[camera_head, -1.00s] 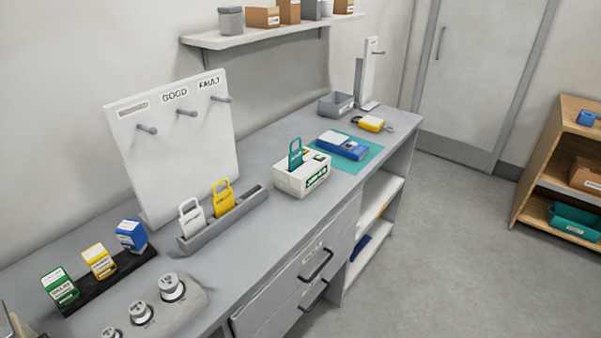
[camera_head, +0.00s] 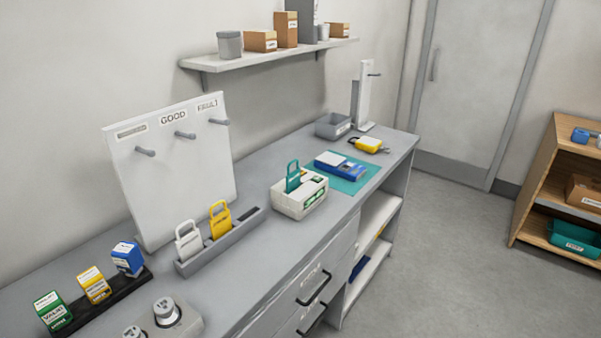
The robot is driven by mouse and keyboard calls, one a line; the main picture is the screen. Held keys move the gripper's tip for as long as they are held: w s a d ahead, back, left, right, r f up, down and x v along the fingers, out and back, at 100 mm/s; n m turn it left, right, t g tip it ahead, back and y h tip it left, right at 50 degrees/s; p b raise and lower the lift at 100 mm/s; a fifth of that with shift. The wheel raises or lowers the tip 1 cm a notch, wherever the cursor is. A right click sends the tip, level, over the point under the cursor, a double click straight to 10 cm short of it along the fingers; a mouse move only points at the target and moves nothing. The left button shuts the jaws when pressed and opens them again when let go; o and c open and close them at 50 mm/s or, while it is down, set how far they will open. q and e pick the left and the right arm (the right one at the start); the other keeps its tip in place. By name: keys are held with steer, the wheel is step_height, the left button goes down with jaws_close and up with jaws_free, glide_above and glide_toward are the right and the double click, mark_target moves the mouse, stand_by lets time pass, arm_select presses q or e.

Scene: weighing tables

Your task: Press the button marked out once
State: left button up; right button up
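No button marked out can be read in this view. A white box (camera_head: 289,208) with a green label stands mid-table, with a green padlock-shaped tag (camera_head: 292,176) upright in its top. Small details on the box's top are too small to read. A blue device (camera_head: 341,166) with a pale top lies on a teal mat (camera_head: 370,172) behind it; its markings are not legible. Neither of my grippers is in view.
A pegboard (camera_head: 168,170) marked GOOD and FAULT stands at the left. A grey rack (camera_head: 245,229) holds white and yellow tags. Stamps (camera_head: 93,285) and round weights (camera_head: 165,312) are in front. A grey bin (camera_head: 332,127) and yellow padlock (camera_head: 368,144) are at the back.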

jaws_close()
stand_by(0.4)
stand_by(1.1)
